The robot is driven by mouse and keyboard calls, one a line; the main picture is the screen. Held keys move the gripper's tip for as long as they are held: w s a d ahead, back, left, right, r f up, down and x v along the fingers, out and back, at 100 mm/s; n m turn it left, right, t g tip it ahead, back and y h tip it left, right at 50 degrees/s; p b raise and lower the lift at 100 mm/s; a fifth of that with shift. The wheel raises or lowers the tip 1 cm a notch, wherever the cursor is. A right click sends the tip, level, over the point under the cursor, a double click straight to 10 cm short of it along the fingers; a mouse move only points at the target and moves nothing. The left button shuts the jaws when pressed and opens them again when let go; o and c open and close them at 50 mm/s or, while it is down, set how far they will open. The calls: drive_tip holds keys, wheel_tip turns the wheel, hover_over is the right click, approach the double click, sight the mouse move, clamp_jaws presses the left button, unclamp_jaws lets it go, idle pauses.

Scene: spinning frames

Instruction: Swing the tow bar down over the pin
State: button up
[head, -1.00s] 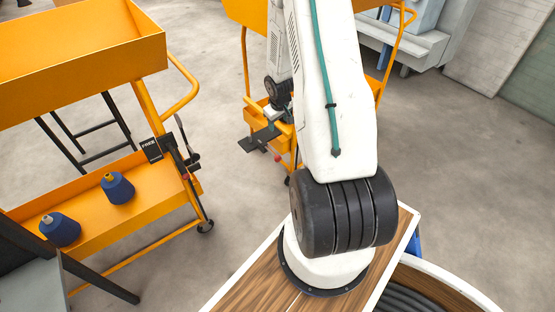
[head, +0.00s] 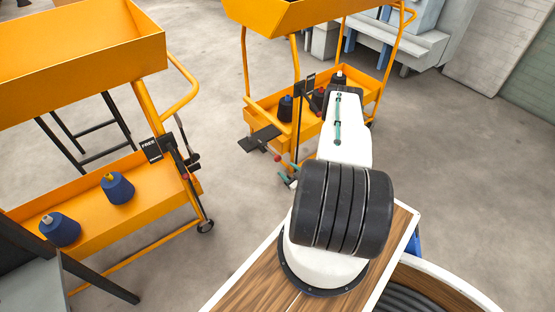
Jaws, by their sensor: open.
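The middle orange trolley (head: 268,18) has a thin dark upright bar (head: 298,125) at its near end, which looks like the tow bar. It stands raised, with dark plates (head: 305,86) by its top. A flat black plate (head: 262,140) and a red knob (head: 277,158) are low to its left. I cannot make out the pin. My gripper (head: 289,177) seems to show only as small pale and teal finger parts, low by the foot of the bar. They look apart and empty. My arm hides the rest of it.
The left orange trolley (head: 80,50) carries blue cones (head: 118,187) on its lower shelf and a plate marked FREE (head: 151,149). Dark cones (head: 285,108) stand on the middle trolley's lower tray. Grey floor is clear between the trolleys.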

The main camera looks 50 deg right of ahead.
sight(280, 161)
drive_tip(key=shift+t, duration=0.7)
drive_tip(key=w, duration=0.2)
drive_tip(key=w+d+r, duration=0.1)
drive_tip(key=w, duration=0.4)
drive_tip(key=shift+w+d+r, duration=0.25)
drive_tip(key=shift+w+r, duration=0.1)
drive_tip(key=shift+r, duration=0.05)
